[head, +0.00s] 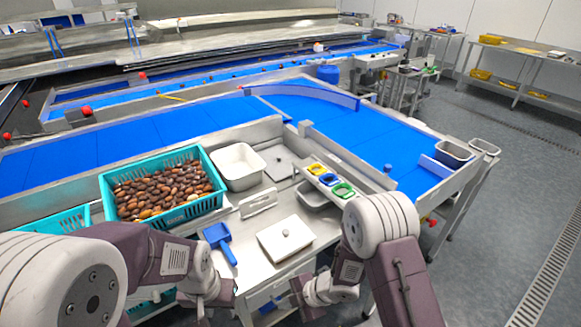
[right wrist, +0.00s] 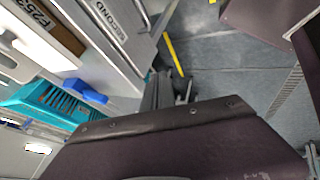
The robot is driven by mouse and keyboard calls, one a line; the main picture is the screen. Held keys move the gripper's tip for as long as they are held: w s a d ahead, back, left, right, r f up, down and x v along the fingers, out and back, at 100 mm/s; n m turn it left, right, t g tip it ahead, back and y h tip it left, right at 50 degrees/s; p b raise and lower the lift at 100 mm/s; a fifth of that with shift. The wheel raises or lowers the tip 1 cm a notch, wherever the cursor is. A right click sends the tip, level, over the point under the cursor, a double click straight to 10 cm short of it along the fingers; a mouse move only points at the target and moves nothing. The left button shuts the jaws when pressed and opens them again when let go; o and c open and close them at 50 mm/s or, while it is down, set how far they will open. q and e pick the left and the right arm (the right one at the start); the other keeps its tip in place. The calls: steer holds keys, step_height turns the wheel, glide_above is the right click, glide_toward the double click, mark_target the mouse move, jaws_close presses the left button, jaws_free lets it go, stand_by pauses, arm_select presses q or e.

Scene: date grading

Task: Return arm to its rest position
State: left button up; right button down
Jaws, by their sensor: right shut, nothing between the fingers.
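My right arm comes in from the lower right in the head view, folded, with its right gripper (head: 298,286) low at the front edge of the steel worktop (head: 262,268). The right gripper is shut and empty; its dark fingers (right wrist: 168,92) also show in the right wrist view, above grey floor beside a bench front. My left arm is folded at the lower left, and its left gripper (head: 222,293) is near the same front edge. The left fingers are too dark and small to tell open from shut.
A teal crate of dates (head: 110,200), a white tub (head: 216,170), a blue scoop (head: 222,238) and a white lidded tray (head: 270,246) stand on the worktop. Blue conveyors (head: 120,141) run behind. The floor (head: 500,200) at right is clear.

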steer(key=w+d+r+m+t, duration=0.2)
steer(key=w+d+r+t, duration=0.25)
steer(key=w+r, duration=0.45)
steer(key=d+r+m+t+h, duration=0.2)
steer(key=d+r+m+h, duration=0.3)
steer(key=d+r+m, duration=0.5)
steer(key=s+d+f+m+g+h, duration=0.1)
steer(key=s+d+f+m+g, duration=0.2)
steer(key=s+m, duration=0.3)
steer(key=s+d+f+m+g+h, duration=0.1)
steer(key=s+d+f+m+g, duration=0.2)
steer(key=s+m, duration=0.3)
steer(key=s+g, duration=0.1)
steer(key=s, duration=0.4)
steer(key=shift+s+d, duration=0.15)
